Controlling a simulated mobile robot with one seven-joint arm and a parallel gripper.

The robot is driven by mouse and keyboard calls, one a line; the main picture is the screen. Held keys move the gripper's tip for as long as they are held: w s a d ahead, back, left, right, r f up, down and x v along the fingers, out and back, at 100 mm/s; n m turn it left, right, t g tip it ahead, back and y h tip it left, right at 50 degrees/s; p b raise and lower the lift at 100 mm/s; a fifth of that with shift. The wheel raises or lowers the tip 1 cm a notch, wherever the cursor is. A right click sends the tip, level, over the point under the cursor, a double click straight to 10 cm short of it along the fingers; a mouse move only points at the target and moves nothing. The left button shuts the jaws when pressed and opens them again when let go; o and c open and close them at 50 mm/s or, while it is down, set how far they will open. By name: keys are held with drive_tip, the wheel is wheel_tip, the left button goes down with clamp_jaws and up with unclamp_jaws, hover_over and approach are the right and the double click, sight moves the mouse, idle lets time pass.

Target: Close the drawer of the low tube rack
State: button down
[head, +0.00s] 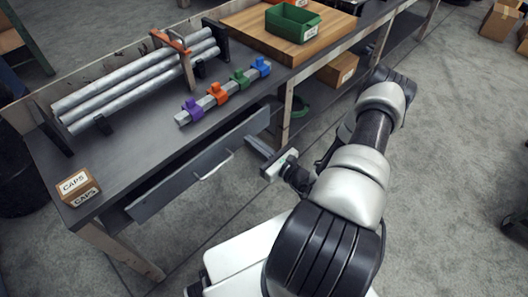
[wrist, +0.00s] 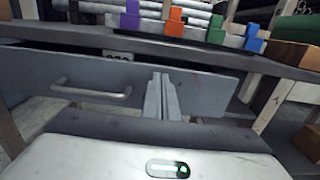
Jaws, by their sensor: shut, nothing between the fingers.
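The low tube rack (head: 115,163) is a grey-topped bench with metal tubes on it. Its grey drawer (head: 160,195) stands pulled out, with a dark gap between its front and the bench edge. The drawer front (wrist: 215,92) and its bar handle (wrist: 92,91) also show in the wrist view; the handle (head: 214,168) is left of my gripper. My gripper (head: 254,143) is shut and empty, near the right part of the drawer front. In the wrist view the closed fingers (wrist: 159,85) overlap the drawer front; I cannot tell if they touch it.
A CAPS box (head: 78,187) sits at the bench's near left corner. Colored clamps (head: 217,93) sit on a bar on top. A green bin (head: 293,22) stands on a wooden board. A bench leg (head: 287,112) rises just beyond my gripper.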

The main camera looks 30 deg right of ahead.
sight(237, 130)
drive_tip(key=shift+x, duration=2.1)
drive_tip(key=b+x, duration=0.1)
drive_tip(key=x, duration=0.3)
drive_tip(key=shift+w+a, duration=0.15)
drive_tip(key=shift+w, duration=0.1)
drive_tip(key=shift+r, duration=0.1)
